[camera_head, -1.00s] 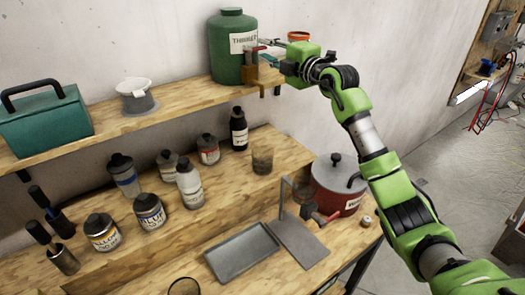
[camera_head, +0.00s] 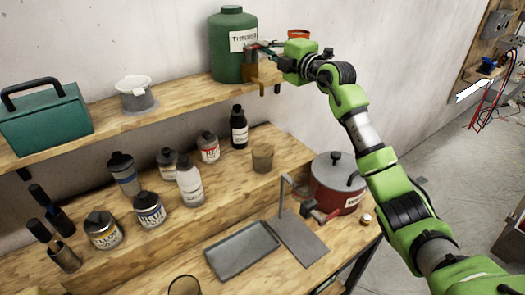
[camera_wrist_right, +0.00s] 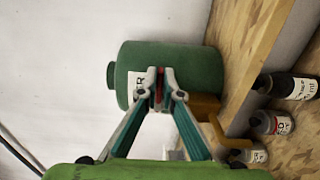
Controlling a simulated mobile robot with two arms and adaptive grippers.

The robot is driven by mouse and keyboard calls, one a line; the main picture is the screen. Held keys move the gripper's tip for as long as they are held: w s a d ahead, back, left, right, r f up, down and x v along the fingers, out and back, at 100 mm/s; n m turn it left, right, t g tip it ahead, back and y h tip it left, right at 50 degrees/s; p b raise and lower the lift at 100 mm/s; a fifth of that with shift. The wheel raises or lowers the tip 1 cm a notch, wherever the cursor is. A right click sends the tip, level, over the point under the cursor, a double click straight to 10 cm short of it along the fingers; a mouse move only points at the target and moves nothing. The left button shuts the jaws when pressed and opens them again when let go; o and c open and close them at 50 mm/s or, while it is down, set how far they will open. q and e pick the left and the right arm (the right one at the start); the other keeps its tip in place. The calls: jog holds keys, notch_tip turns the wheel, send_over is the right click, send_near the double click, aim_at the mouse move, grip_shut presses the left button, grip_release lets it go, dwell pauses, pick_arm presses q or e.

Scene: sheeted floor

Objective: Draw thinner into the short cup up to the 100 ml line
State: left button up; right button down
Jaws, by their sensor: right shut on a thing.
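The green container labelled as thinner (camera_head: 228,58) stands on the upper shelf; it also shows in the right wrist view (camera_wrist_right: 195,70). My right gripper (camera_head: 260,46) is at its front, right of the label. In the right wrist view the gripper (camera_wrist_right: 160,86) is shut on a narrow red piece, apparently the tap handle (camera_wrist_right: 160,84). A brown piece (camera_head: 250,70) sits below the fingers; I cannot tell its details. A short, brownish see-through cup (camera_head: 262,158) stands on the raised step. Another clear cup (camera_head: 185,286) is cut off at the bottom edge. My left gripper is not in view.
Several bottles and jars, such as a white bottle (camera_head: 190,180), stand on the bench. A grey tray (camera_head: 242,251) and a red pot (camera_head: 337,183) are in front. A green toolbox (camera_head: 45,115) and a grey pot (camera_head: 136,96) share the shelf.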

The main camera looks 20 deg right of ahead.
jog(key=shift+w+f+n+y+b, duration=0.2)
jog(key=shift+n+y+b, duration=0.2)
jog(key=shift+y+b, duration=0.25)
jog(key=shift+w+g+y+b, duration=0.1)
jog(key=shift+g+y+b, duration=0.2)
jog(key=shift+g, duration=0.1)
jog(key=shift+w+n+y+b, duration=0.1)
jog(key=shift+n+y+b, duration=0.3)
jog(key=shift+n, duration=0.1)
jog(key=shift+w+g, duration=0.1)
jog(key=shift+g, duration=0.2)
jog(key=shift+w+r+n+g+y+b, duration=0.1)
jog(key=shift+n+g+y+b, duration=0.3)
jog(key=shift+n+y, duration=0.3)
jog(key=shift+r+n+g+y, duration=0.1)
jog(key=shift+n+g+y, duration=0.35)
jog(key=shift+y, duration=0.2)
jog(key=shift+w+r+p, duration=0.1)
jog(key=shift+p, duration=0.25)
